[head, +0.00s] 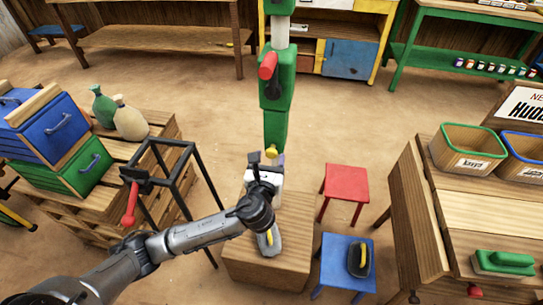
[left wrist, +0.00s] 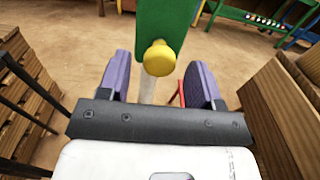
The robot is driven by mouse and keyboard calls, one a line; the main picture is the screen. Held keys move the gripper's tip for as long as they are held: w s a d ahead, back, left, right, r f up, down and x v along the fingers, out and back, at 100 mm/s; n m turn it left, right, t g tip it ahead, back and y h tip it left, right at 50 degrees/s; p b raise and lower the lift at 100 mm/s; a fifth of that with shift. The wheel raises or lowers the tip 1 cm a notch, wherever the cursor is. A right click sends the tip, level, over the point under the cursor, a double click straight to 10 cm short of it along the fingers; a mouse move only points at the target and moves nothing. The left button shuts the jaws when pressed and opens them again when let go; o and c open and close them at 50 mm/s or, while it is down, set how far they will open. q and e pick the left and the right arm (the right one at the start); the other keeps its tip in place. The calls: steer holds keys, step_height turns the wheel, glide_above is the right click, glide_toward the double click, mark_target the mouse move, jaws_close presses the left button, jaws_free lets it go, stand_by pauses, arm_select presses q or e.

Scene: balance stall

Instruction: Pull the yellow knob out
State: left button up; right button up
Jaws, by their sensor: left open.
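The yellow knob (head: 271,152) sits low on the front of a green upright post (head: 274,118). In the left wrist view the knob (left wrist: 159,58) is round and shows between my left gripper's two purple-padded fingers, a little beyond their tips. The green post (left wrist: 165,22) stands behind it. My left gripper (head: 266,160) is open and empty just in front of the knob, and I see no finger touching it. My right gripper is not in view.
A wooden crate (head: 290,250) stands under my left arm. A red stool (head: 345,182) and a blue stool (head: 345,250) stand to its right. A black frame stand (head: 185,165) is left of the arm. Red (head: 268,66) and black handles sit higher on the post.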

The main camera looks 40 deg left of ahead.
mark_target(271, 155)
arm_select(q)
steer(key=shift+b+x, duration=0.4)
steer(key=shift+x, duration=1.15)
jaws_close()
